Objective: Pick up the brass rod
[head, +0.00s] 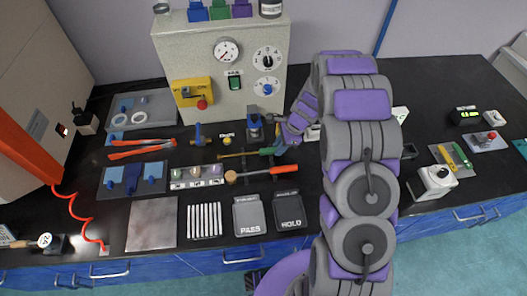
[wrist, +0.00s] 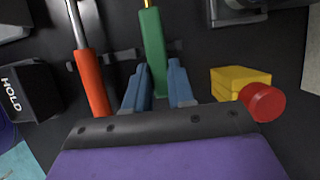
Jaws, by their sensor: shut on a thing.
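The brass rod (head: 236,155) lies low over the black bench in the head view, its thin brass shaft pointing left and its green handle at the right end. In the wrist view the green handle (wrist: 152,50) stands between my two blue fingers, with a bit of brass shaft at the top edge. My gripper (head: 278,146) is shut on the green handle, and it also shows in the wrist view (wrist: 157,85). I cannot tell whether the rod is clear of the bench.
A red-handled tool (wrist: 91,80) lies close to the left of my fingers. A yellow block (wrist: 240,80) with a red knob (wrist: 262,102) is to the right. The HOLD tray (head: 289,212) and PASS tray (head: 249,216) lie in front. The grey machine (head: 224,110) stands behind.

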